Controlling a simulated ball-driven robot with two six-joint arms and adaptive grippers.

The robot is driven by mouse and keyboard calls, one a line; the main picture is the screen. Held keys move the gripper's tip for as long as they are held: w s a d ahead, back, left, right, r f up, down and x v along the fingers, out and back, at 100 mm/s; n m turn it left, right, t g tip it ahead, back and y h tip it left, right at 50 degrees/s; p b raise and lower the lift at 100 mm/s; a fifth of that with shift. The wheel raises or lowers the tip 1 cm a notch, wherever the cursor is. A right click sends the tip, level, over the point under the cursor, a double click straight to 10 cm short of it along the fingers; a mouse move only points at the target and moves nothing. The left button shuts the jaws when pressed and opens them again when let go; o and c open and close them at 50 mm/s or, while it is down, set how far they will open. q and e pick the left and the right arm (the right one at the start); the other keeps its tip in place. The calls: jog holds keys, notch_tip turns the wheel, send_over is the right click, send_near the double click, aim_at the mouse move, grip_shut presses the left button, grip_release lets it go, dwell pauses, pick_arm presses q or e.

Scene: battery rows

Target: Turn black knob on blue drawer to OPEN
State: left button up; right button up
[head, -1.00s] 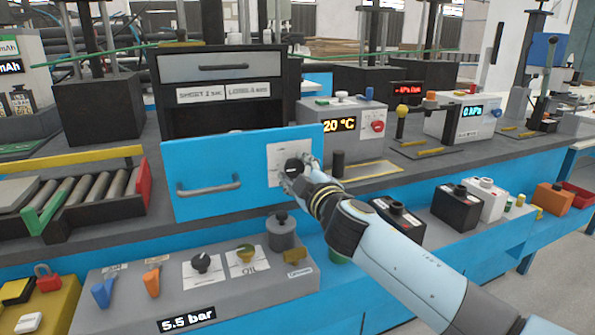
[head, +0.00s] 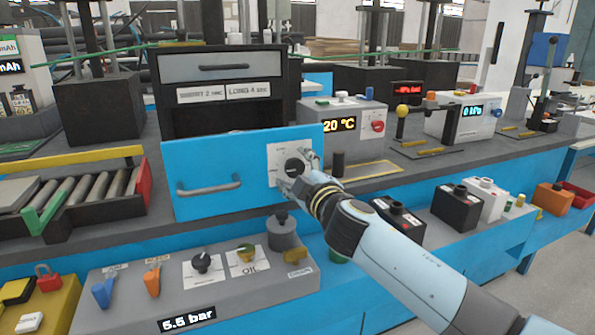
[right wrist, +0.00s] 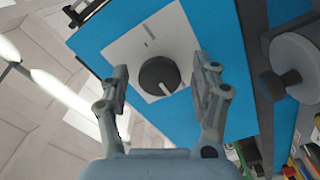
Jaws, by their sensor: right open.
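The blue drawer (head: 200,175) is pulled out of the black cabinet, with a grey bar handle (head: 209,186) on its front. The black knob (head: 294,168) sits on a white label plate at the drawer front's right side. In the right wrist view the round black knob (right wrist: 159,75) has a white pointer line toward its lower right. My right gripper (head: 293,170) is at the drawer front by the knob. In the right wrist view its fingers (right wrist: 160,82) are spread apart, with the knob ahead between them and gaps visible. My left gripper is not seen.
A grey panel (head: 130,295) with several knobs and a 5.5 bar display lies below the drawer. Black and white batteries (head: 456,207) sit on the blue lower ledge.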

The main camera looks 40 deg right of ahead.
jog(key=shift+s, duration=0.1)
jog(key=v, duration=1.1)
jog(key=shift+s+a, duration=0.2)
jog(key=shift+s, duration=0.2)
jog(key=shift+d, duration=0.1)
